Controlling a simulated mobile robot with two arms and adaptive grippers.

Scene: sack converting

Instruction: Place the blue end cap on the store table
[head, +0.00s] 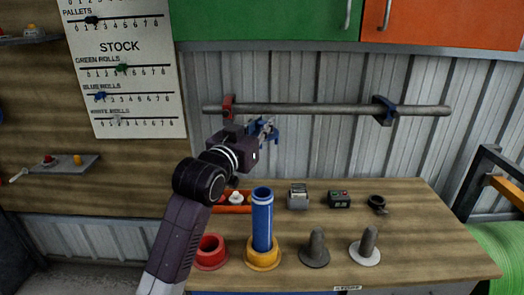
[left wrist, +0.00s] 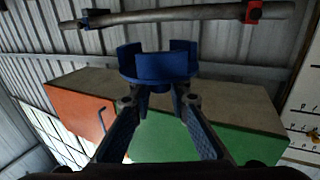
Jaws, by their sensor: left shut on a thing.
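The blue end cap (left wrist: 158,65), a notched cup shape, sits between the fingertips of my left gripper (left wrist: 155,98) in the left wrist view. In the head view my left gripper (head: 265,133) is shut on the end cap (head: 274,135), raised above the back of the store table and in front of the wall. The store table (head: 420,252) is a wooden top with a small label on its front edge. My right gripper is not in view.
A blue roll (head: 262,220) stands upright in a yellow ring base (head: 262,257). Near it are a red ring (head: 210,252), a dark post (head: 316,245) and a grey post (head: 366,243). A horizontal bar (head: 310,110) with red and blue brackets crosses the wall. The table's right side is clear.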

